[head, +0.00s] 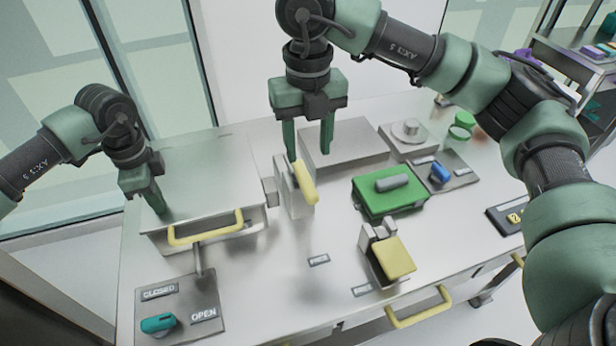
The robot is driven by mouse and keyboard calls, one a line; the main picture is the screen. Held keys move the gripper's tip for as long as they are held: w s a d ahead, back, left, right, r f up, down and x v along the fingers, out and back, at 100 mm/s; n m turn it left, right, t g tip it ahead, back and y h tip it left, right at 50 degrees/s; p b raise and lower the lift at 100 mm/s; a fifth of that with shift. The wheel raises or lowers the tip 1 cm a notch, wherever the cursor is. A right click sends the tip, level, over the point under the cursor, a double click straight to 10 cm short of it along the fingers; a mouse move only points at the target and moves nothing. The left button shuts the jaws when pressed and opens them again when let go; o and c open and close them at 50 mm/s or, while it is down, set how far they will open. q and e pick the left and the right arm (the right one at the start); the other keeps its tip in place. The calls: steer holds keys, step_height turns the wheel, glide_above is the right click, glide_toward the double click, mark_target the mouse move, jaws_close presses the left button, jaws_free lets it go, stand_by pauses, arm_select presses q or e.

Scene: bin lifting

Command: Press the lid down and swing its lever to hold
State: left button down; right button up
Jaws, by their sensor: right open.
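The flat metal lid (215,165) is on the left of the bench, with a yellow bar handle (205,232) at its front edge. Whether the lid is fully down I cannot tell. My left gripper (158,207) points down with its tips at the lid's left front part; its fingers overlap in this view. A yellow lever paddle (306,181) stands tilted on a metal bracket right of the lid. My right gripper (309,157) is open, pointing down, just above and behind this paddle. A teal lever (158,323) lies on a plate marked CLOSED and OPEN, at the CLOSED side.
A green box (388,199) with a grey handle, a second yellow paddle (394,257), a blue knob (440,172) and a grey slab (343,146) stand to the right. Another yellow handle (420,308) is at the bench's front. The bench's middle front is mostly clear.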

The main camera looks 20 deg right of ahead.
mark_target(308, 184)
step_height(308, 184, down, 9)
stand_by(0.3)
jaws_close()
stand_by(1.4)
